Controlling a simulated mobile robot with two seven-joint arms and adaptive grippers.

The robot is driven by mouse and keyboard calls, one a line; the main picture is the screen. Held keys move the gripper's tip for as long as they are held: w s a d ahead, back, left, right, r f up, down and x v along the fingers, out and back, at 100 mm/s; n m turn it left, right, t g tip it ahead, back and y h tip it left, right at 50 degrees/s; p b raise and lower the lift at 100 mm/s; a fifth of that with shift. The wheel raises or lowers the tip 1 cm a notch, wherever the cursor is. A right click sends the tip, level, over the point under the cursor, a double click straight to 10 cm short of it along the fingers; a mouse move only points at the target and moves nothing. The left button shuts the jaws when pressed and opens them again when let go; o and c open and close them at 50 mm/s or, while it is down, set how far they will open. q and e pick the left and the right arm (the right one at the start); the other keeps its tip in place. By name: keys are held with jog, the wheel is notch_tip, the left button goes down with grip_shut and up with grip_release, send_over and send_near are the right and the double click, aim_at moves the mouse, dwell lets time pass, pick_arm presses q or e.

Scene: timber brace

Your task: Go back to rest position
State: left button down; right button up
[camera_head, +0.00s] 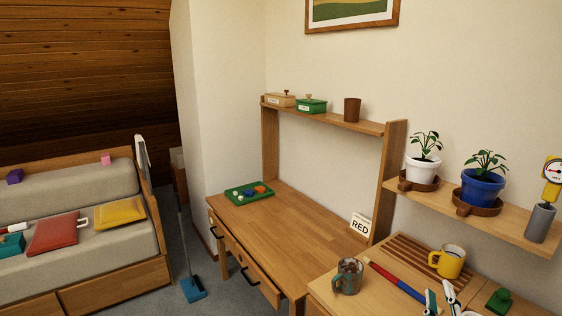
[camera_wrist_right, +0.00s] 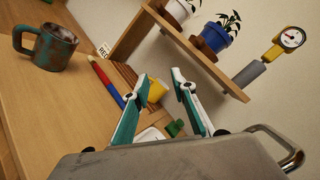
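My right gripper (camera_head: 440,299) shows at the bottom right of the head view, above the near wooden counter (camera_head: 335,303). In the right wrist view its two green-and-white fingers (camera_wrist_right: 164,88) stand apart with nothing between their tips. The yellow mug (camera_wrist_right: 156,90) shows behind the fingers there, apart from them. My left gripper is in neither view.
On the counter are a speckled mug (camera_head: 348,276), a yellow mug (camera_head: 450,261), a red-and-blue rod (camera_head: 395,281) and a green object (camera_head: 499,300). A shelf (camera_head: 520,224) above holds two potted plants and a gauge. The desk (camera_head: 290,230) has a drawer pulled out.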

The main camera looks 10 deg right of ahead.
jog(key=s+a+f+n+t+y, duration=0.1)
jog(key=s+a+f+n+y, duration=0.15)
jog(key=a+n+y, duration=0.55)
jog(key=s+a+f+n+t+y, duration=0.1)
jog(key=a+f+n+y, duration=0.2)
jog(key=a+n, duration=0.8)
jog(key=s+a+f+n+g, duration=0.1)
jog(key=s+f+n+g, duration=0.1)
jog(key=s+f+n, duration=0.2)
jog(key=s+a+f+n+g, duration=0.1)
jog(key=s+f+n+g, duration=0.2)
jog(key=f+n, duration=0.3)
jog(key=s+a+f+n+g, duration=0.1)
jog(key=s+f+n+g, duration=0.2)
jog(key=f, duration=0.9)
jog(key=s+n, duration=0.1)
jog(key=n, duration=0.2)
jog(key=shift+s+a+f, duration=0.2)
jog(key=shift+s, duration=0.1)
jog(key=shift+d, duration=0.1)
